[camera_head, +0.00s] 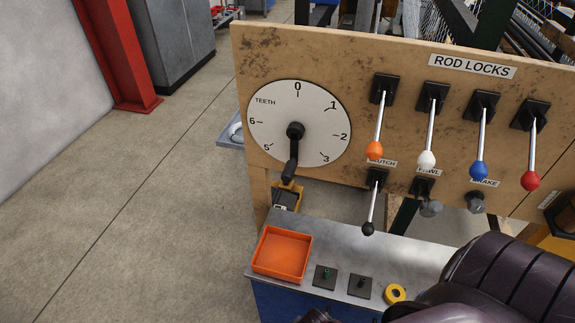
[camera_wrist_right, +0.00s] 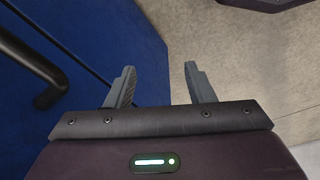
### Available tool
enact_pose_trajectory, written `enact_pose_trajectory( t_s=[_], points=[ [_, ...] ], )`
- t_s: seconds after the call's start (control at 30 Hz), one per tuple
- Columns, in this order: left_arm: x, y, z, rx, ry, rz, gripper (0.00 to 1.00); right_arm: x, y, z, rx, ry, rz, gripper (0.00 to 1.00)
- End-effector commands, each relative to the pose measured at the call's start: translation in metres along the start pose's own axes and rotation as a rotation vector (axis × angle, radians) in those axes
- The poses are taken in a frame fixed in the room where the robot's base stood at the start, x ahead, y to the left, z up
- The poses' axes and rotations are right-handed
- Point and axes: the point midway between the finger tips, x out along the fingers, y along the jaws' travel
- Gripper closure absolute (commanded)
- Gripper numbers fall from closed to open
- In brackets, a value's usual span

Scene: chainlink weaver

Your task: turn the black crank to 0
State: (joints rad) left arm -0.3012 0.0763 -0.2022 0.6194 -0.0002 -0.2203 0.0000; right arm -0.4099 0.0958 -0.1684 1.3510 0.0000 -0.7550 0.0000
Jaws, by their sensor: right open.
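The black crank (camera_head: 292,150) is mounted at the centre of a round white dial (camera_head: 272,105) on the wooden panel. The dial is marked TEETH, with 0 at the top and numbers running clockwise. The crank's handle points down and slightly left, between 3 and 5, covering the spot between them. My right gripper (camera_wrist_right: 160,80) shows in the right wrist view with its fingers apart and nothing between them. It is beside a blue cabinet front, away from the crank. My left gripper is not seen in either view.
Levers with orange (camera_head: 374,150), white (camera_head: 427,160), blue (camera_head: 479,170) and red (camera_head: 530,180) knobs hang right of the dial. A black-knobbed lever (camera_head: 368,228) hangs below. An orange tray (camera_head: 282,254) sits on the grey bench (camera_head: 335,240). A blue cabinet (camera_wrist_right: 110,50) has a black handle (camera_wrist_right: 40,75).

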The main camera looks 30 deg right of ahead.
Motion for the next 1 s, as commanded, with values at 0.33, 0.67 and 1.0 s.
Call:
enact_pose_trajectory(
  t_s=[0.33, 0.67, 1.0],
  points=[
    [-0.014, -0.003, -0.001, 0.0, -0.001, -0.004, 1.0, -0.153, 0.006, -0.09, 0.013, 0.066, 0.008, 0.51],
    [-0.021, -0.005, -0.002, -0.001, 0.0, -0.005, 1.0, -0.254, 0.011, -0.124, 0.052, 0.138, 0.013, 0.51],
    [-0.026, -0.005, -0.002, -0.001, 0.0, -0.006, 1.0, -0.313, 0.028, -0.2, 0.34, 0.452, 0.012, 0.51]
  ],
)
